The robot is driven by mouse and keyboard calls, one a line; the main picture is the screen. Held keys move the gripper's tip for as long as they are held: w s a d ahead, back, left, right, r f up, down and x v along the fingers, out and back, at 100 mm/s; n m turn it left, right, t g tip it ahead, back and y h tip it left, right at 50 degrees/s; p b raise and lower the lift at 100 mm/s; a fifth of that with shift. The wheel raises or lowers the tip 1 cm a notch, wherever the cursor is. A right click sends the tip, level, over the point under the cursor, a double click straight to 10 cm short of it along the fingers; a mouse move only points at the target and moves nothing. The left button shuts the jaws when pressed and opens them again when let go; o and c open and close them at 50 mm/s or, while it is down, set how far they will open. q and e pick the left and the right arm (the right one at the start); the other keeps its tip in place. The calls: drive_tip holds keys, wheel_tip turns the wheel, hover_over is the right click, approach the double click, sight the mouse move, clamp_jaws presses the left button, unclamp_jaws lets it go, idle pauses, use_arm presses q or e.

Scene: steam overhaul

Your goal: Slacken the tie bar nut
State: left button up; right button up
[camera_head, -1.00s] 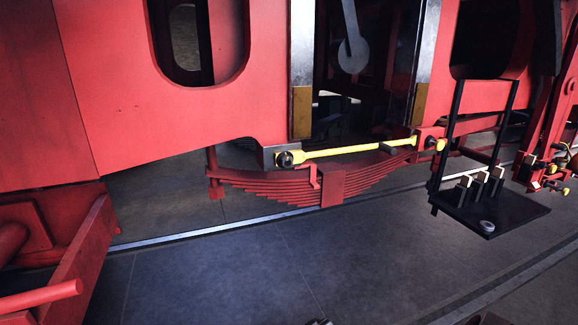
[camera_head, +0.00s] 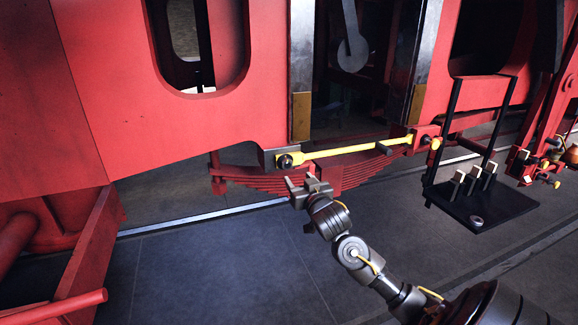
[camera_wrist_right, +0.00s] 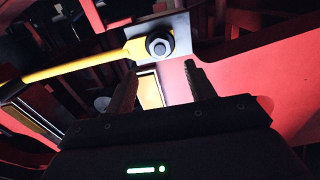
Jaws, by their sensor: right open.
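The yellow tie bar (camera_head: 350,149) spans the red frame gap above the leaf spring. Its left end widens around a dark round nut (camera_head: 286,161) on a grey block. My right gripper (camera_head: 302,181) is open and empty, just below and slightly right of the nut, apart from it in the picture. In the right wrist view, the nut (camera_wrist_right: 159,46) lies beyond the two fingertips (camera_wrist_right: 156,75), between them sideways. The yellow bar (camera_wrist_right: 70,70) runs off to the left there. My left gripper is not in view.
The red leaf spring (camera_head: 340,178) hangs behind my right gripper. A black tray (camera_head: 510,208) with several pale-topped blocks hangs on the right. Red frame plates (camera_head: 130,90) stand above and left.

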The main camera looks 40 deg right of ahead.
sight(288, 166)
drive_tip(key=p+x, duration=0.2)
drive_tip(key=x, duration=0.5)
drive_tip(key=shift+w+d+r+p, duration=0.1)
drive_tip(key=shift+w+d+p, duration=0.05)
drive_tip(key=shift+w+p, duration=0.2)
drive_tip(key=shift+w+d, duration=0.2)
drive_tip(key=shift+w, duration=0.4)
drive_tip(key=c, duration=1)
